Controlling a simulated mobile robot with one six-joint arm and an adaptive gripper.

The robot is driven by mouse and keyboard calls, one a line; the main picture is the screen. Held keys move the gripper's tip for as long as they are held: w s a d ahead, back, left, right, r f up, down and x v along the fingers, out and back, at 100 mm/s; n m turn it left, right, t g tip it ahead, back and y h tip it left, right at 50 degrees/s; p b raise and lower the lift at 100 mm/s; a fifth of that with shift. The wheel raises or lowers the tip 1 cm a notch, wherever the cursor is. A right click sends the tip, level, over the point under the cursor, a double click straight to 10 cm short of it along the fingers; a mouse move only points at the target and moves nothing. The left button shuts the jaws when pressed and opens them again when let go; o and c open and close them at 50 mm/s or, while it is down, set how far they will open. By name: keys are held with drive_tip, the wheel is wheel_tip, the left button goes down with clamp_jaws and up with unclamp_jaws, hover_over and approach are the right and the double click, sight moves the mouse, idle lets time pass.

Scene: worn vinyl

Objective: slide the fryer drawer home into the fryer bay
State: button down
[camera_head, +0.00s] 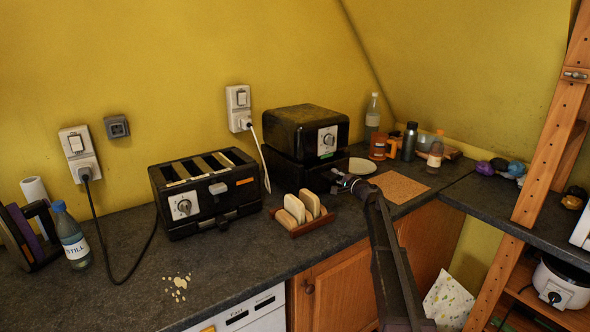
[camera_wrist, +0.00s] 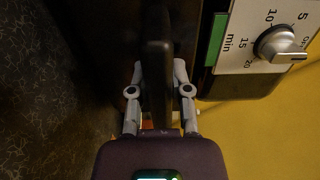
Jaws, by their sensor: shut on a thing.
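The fryer (camera_head: 300,125) is a black box with a silver dial on a pale panel, standing on the counter by the wall. Its dial panel also shows in the wrist view (camera_wrist: 238,47). The fryer drawer (camera_head: 286,172) is the dark lower part under the dial; my arm and the bread rack hide some of it. How far it stands out of the bay I cannot tell. My gripper (camera_head: 347,183) is at the drawer's front. In the wrist view my gripper (camera_wrist: 159,80) is shut on the drawer's dark bar handle (camera_wrist: 158,45), one finger on each side.
A wooden rack of bread slices (camera_head: 302,214) stands close to the left of my gripper. A toaster (camera_head: 205,188) is further left. A white cable hangs beside the fryer.

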sight(340, 177)
drive_tip(key=shift+w+a, duration=0.45)
drive_tip(key=shift+w, duration=0.1)
drive_tip(key=shift+c, duration=2.4)
unclamp_jaws()
drive_tip(key=shift+s+d, duration=0.25)
drive_tip(key=shift+s, duration=0.05)
drive_tip(key=shift+c, duration=0.2)
drive_tip(key=shift+v, duration=1.4)
drive_tip(key=shift+s+d, duration=0.45)
drive_tip(key=shift+s, duration=0.1)
drive_tip(key=shift+s+d, duration=0.45)
drive_tip(key=shift+s, duration=0.1)
drive_tip(key=shift+s+d, duration=0.2)
drive_tip(key=shift+s, duration=0.1)
